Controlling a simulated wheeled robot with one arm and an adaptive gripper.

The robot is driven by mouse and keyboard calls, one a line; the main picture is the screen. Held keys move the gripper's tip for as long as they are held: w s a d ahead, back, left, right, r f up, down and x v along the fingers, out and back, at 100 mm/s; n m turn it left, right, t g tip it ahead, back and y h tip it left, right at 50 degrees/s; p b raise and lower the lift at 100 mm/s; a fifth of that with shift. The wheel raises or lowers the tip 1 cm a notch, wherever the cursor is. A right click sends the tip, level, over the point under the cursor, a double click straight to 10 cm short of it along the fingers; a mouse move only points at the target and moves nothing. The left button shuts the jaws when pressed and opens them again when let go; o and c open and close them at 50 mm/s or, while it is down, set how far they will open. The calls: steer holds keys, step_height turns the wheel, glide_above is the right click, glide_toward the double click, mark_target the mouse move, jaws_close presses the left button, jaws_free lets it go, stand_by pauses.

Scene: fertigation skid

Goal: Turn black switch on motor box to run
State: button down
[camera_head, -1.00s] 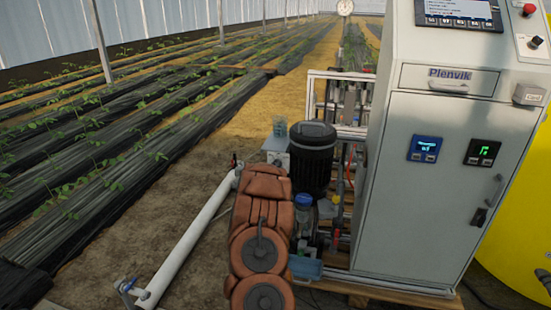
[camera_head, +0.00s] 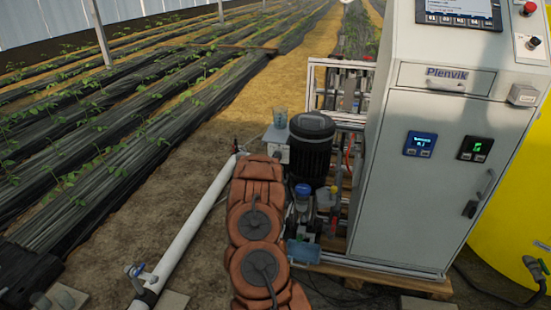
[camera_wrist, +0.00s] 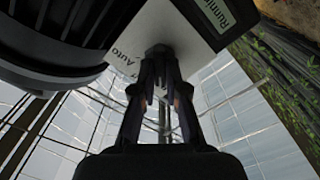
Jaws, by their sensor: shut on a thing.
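The motor box (camera_wrist: 190,32) is pale grey, with the word "Auto" and a light plate beginning "Runni" on its face in the wrist view. In the head view the box (camera_head: 275,136) sits beside the dark pump motor (camera_head: 311,145). The black switch (camera_wrist: 159,50) is a small knob on the box face. My gripper (camera_wrist: 160,82) has its two dark fingers around this knob and is shut on it. The fingertips partly cover the knob and the nearby lettering, so the switch position cannot be read. In the head view my orange arm hides the gripper.
The ribbed motor (camera_wrist: 50,40) fills the upper left of the wrist view, close to my fingers. A grey control cabinet (camera_head: 420,200) stands right of the pump. A white pipe (camera_head: 190,220) lies on the ground to the left, beside crop rows.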

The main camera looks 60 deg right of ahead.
steer(key=c, duration=1.2)
jaws_free()
steer(key=shift+a, duration=0.1)
steer(key=v, duration=1.2)
